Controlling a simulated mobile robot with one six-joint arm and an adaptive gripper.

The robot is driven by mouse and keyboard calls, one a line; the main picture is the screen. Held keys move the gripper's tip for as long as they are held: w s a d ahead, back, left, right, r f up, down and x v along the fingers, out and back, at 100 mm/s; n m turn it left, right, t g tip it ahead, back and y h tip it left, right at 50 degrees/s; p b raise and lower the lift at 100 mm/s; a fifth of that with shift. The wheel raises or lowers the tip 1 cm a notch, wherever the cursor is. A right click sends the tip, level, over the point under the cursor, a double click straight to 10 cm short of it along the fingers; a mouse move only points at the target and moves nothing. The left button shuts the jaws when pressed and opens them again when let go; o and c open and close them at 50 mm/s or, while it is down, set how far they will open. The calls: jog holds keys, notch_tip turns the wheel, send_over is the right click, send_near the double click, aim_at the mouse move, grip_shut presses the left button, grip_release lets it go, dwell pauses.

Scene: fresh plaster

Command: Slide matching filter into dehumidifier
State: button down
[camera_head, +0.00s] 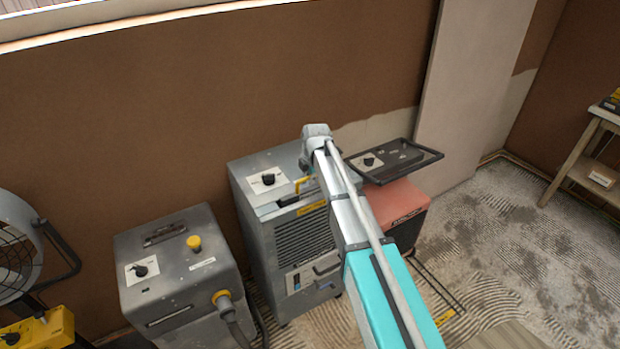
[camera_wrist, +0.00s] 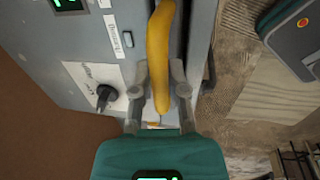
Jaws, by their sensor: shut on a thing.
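The grey dehumidifier (camera_head: 300,240) with a louvred front stands against the brown wall; its knob panel (camera_head: 267,180) is on top. A yellow bar (camera_head: 303,184) shows at its top front edge, partly behind my arm. In the wrist view a long, slightly curved yellow bar (camera_wrist: 160,50) lies over the grey machine top (camera_wrist: 95,45), and my gripper (camera_wrist: 158,85) is shut on it. I cannot tell whether the bar is part of a filter or a handle. My fingers are hidden in the head view.
A grey machine with a yellow knob (camera_head: 180,275) stands to the left, beside a fan (camera_head: 18,245). A red machine (camera_head: 400,205) with a dark top stands close on the right. Rough floor (camera_head: 540,260) lies open farther right, before a wooden shelf (camera_head: 595,150).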

jog(key=shift+f+b, duration=0.7)
dwell(0.4)
jog(key=c, duration=0.6)
grip_release()
jog(key=shift+r, duration=0.1)
jog(key=shift+r, duration=0.15)
